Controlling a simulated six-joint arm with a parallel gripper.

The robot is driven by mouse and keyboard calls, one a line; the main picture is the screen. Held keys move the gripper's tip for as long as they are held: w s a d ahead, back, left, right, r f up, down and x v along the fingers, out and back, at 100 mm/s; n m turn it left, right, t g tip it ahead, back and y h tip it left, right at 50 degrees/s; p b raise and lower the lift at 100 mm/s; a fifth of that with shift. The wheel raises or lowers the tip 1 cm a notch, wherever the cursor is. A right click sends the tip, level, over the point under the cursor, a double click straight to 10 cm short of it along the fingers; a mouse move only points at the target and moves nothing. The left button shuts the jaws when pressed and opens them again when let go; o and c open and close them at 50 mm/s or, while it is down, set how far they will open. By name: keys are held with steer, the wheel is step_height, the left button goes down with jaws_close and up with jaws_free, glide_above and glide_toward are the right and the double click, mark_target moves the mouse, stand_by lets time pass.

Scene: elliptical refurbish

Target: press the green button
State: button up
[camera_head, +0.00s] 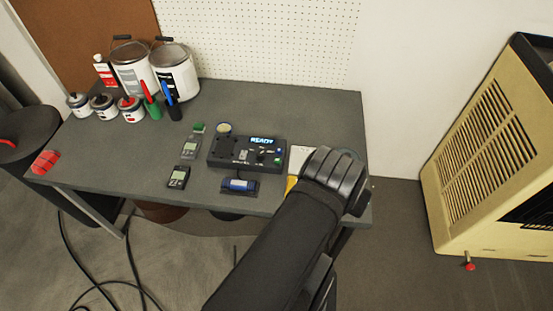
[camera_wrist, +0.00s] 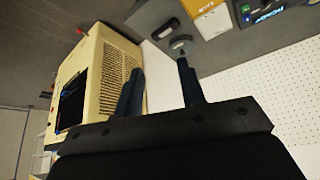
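A black box device (camera_head: 245,153) with a lit "READY" display (camera_head: 263,141) lies on the grey table. In the wrist view part of the device (camera_wrist: 272,14) shows at the top right edge, with a small green spot (camera_wrist: 245,8) beside the display. My gripper (camera_wrist: 160,66) has its two dark fingers apart with nothing between them. In the head view my wrist is over the table's right end, right of the device, and hides the fingertips.
A yellow and white box (camera_head: 292,183) lies between the device and my wrist. Two handheld meters (camera_head: 178,177) and a blue item (camera_head: 239,185) lie nearby. Paint cans (camera_head: 175,75) stand at the back left. A cream vented cabinet (camera_head: 490,150) stands right of the table (camera_head: 325,110).

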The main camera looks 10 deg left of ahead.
steer(key=shift+c, duration=0.5)
jaws_close()
stand_by(1.2)
